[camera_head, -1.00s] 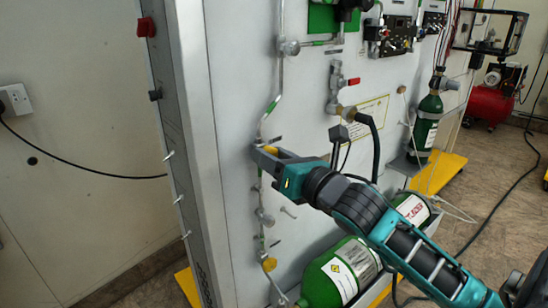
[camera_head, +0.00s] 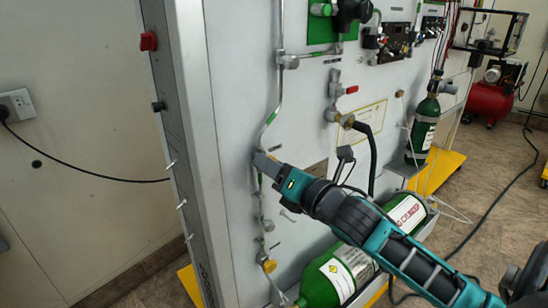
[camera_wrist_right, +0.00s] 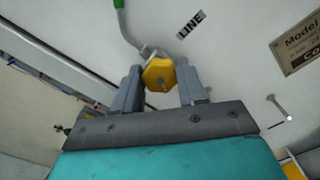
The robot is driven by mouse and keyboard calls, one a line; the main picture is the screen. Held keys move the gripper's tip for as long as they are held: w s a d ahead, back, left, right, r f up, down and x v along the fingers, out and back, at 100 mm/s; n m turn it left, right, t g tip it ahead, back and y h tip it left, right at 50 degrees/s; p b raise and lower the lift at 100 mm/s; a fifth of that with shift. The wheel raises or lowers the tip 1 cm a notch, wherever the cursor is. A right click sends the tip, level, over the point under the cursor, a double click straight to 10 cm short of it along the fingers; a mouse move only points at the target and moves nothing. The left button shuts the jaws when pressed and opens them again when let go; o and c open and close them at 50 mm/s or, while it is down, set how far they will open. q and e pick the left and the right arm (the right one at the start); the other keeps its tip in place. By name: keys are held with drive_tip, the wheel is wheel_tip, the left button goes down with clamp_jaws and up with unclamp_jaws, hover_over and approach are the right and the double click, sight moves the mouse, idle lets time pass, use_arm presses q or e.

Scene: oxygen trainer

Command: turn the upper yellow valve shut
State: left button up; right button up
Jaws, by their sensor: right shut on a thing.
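The upper yellow valve (camera_wrist_right: 157,74) is a faceted knob on the white panel. In the right wrist view it sits between the two grey fingers of my right gripper (camera_wrist_right: 158,72), which is shut on it. In the head view my right gripper (camera_head: 265,164) reaches the panel from the right, and its fingers mostly hide this valve. A second, lower yellow valve (camera_head: 269,266) is on the same pipe line, below the gripper and apart from it. My left gripper is not in view.
A bent metal pipe (camera_head: 271,117) runs up the white panel (camera_head: 235,80) above the gripper. A thin peg (camera_wrist_right: 277,107) sticks out to the right of the knob. A large green cylinder (camera_head: 338,274) lies low, below my right arm. A black hose (camera_head: 373,150) hangs to the right.

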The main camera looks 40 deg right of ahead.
drive_tip(key=m+p, duration=0.2)
drive_tip(key=m, duration=1.3)
drive_tip(key=m+p, duration=0.3)
drive_tip(key=m, duration=1.3)
drive_tip(key=shift+a+f, duration=0.1)
drive_tip(key=shift+f, duration=0.1)
drive_tip(key=shift+m, duration=0.4)
drive_tip(key=o, duration=1.1)
drive_tip(key=shift+c, duration=0.2)
